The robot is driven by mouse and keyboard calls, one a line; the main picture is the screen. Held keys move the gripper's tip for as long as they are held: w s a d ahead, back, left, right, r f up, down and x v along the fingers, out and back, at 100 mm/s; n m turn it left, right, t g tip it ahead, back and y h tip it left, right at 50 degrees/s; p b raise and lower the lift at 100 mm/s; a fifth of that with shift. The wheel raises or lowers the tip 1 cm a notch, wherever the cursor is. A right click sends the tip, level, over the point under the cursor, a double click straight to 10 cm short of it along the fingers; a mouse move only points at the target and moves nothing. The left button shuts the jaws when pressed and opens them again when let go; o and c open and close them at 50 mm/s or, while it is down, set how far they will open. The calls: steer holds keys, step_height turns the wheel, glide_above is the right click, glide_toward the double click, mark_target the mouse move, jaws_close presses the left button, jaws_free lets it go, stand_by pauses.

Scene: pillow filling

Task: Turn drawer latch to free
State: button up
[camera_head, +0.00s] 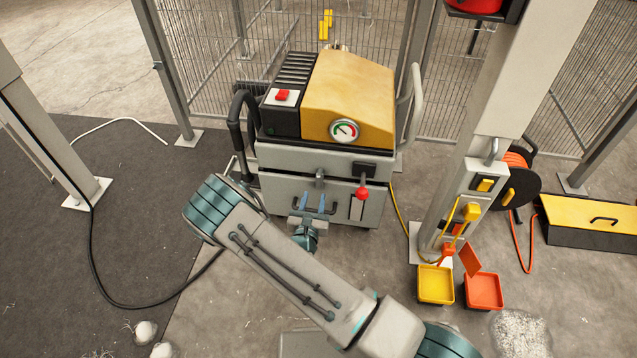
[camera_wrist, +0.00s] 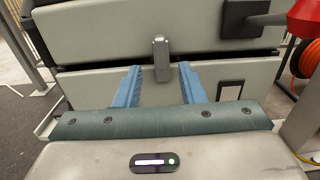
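The drawer latch (camera_head: 320,178) is a small grey upright bar on the front of the grey cabinet (camera_head: 282,158). In the wrist view the latch (camera_wrist: 161,58) stands vertical across the seam between the upper panel and the lower drawer front (camera_wrist: 95,86). My gripper (camera_head: 314,202) is in front of the drawer, just below the latch in the head view. Its blue fingers are open and empty. In the wrist view my gripper (camera_wrist: 161,70) has one fingertip on each side of the latch's lower end, with gaps. I cannot tell the remaining distance in depth.
A red knob (camera_head: 362,192) on a black mount projects right of the latch. The yellow-topped machine with a gauge (camera_head: 344,130) sits above. A black hose (camera_head: 236,120) loops on the left. A post (camera_head: 462,190) and yellow tray (camera_head: 436,284) stand at right.

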mark_target(318, 182)
steer(key=w, duration=0.2)
steer(key=w+d+b, duration=0.1)
steer(key=w, duration=0.2)
steer(key=w+b, duration=0.1)
steer(key=w, duration=0.2)
steer(key=shift+w+d, duration=0.2)
steer(key=shift+d, duration=0.15)
steer(key=c, duration=0.8)
